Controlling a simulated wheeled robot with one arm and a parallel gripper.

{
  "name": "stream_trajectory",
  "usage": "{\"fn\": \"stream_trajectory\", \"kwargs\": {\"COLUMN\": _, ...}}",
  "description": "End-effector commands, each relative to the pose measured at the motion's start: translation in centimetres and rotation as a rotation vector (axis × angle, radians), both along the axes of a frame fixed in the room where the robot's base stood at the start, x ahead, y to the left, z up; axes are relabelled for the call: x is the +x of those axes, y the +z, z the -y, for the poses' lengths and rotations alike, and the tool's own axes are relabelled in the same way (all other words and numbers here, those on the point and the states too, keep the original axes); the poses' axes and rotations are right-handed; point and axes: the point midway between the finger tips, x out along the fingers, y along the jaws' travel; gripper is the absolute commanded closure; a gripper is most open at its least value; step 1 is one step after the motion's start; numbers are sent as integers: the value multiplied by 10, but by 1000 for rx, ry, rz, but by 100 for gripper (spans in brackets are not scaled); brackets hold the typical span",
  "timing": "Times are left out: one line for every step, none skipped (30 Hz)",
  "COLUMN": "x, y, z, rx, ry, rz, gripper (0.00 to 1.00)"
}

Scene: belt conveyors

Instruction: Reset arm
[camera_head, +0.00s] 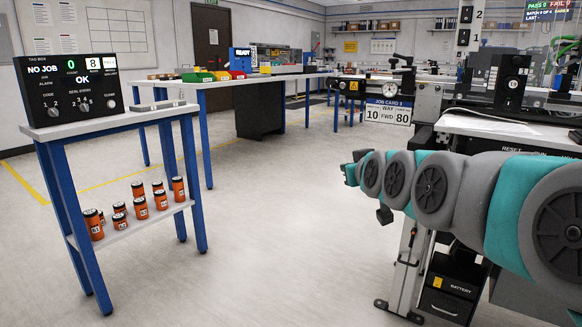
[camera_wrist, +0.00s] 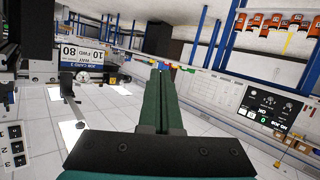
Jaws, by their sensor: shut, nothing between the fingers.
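My arm reaches in from the right edge of the head view, teal and grey, and stretches out level to the left. My gripper (camera_wrist: 161,72) shows in the wrist view as two dark green fingers pressed together, with nothing between them. In the head view its fingers are mostly hidden behind my wrist. It is in the air over the open floor, touching nothing. The wrist view is turned upside down.
A blue-legged stand (camera_head: 124,123) at left carries a "NO JOB" panel (camera_head: 70,90) and several orange jars (camera_head: 140,208) on its lower shelf. A long table (camera_head: 215,83) with coloured bins stands behind. A "JOB CARD" sign (camera_head: 389,110) and conveyor equipment are right. The middle floor is clear.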

Motion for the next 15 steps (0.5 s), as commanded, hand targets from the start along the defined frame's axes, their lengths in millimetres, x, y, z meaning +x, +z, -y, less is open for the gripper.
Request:
{"fn": "stream_trajectory", "kwargs": {"x": -19, "y": -23, "z": -5, "rx": -1, "ry": 10, "rz": -93, "gripper": 100}}
{"fn": "stream_trajectory", "kwargs": {"x": -32, "y": -40, "z": -8, "rx": 0, "ry": 14, "rz": -156, "gripper": 100}}
{"fn": "stream_trajectory", "kwargs": {"x": -50, "y": -62, "z": -10, "rx": 0, "ry": 18, "rz": -239, "gripper": 100}}
{"fn": "stream_trajectory", "kwargs": {"x": -64, "y": -77, "z": -12, "rx": 0, "ry": 19, "rz": -297, "gripper": 100}}
{"fn": "stream_trajectory", "kwargs": {"x": -79, "y": -92, "z": -12, "rx": -1, "ry": 18, "rz": -358, "gripper": 100}}
{"fn": "stream_trajectory", "kwargs": {"x": -99, "y": -111, "z": -12, "rx": -2, "ry": 13, "rz": -436, "gripper": 100}}
{"fn": "stream_trajectory", "kwargs": {"x": -114, "y": -124, "z": -12, "rx": -2, "ry": 8, "rz": -495, "gripper": 100}}
{"fn": "stream_trajectory", "kwargs": {"x": -131, "y": -138, "z": -11, "rx": -2, "ry": 3, "rz": -555, "gripper": 100}}
{"fn": "stream_trajectory", "kwargs": {"x": -153, "y": -154, "z": -10, "rx": -3, "ry": -7, "rz": -632, "gripper": 100}}
{"fn": "stream_trajectory", "kwargs": {"x": -171, "y": -166, "z": -9, "rx": -4, "ry": -15, "rz": -691, "gripper": 100}}
{"fn": "stream_trajectory", "kwargs": {"x": -188, "y": -176, "z": -7, "rx": -4, "ry": -27, "rz": -745, "gripper": 100}}
{"fn": "stream_trajectory", "kwargs": {"x": -212, "y": -189, "z": -4, "rx": -7, "ry": -42, "rz": -819, "gripper": 100}}
{"fn": "stream_trajectory", "kwargs": {"x": -231, "y": -199, "z": -2, "rx": -7, "ry": -56, "rz": -879, "gripper": 100}}
{"fn": "stream_trajectory", "kwargs": {"x": -250, "y": -207, "z": 1, "rx": -9, "ry": -70, "rz": -935, "gripper": 100}}
{"fn": "stream_trajectory", "kwargs": {"x": -276, "y": -218, "z": 4, "rx": -9, "ry": -91, "rz": -1011, "gripper": 100}}
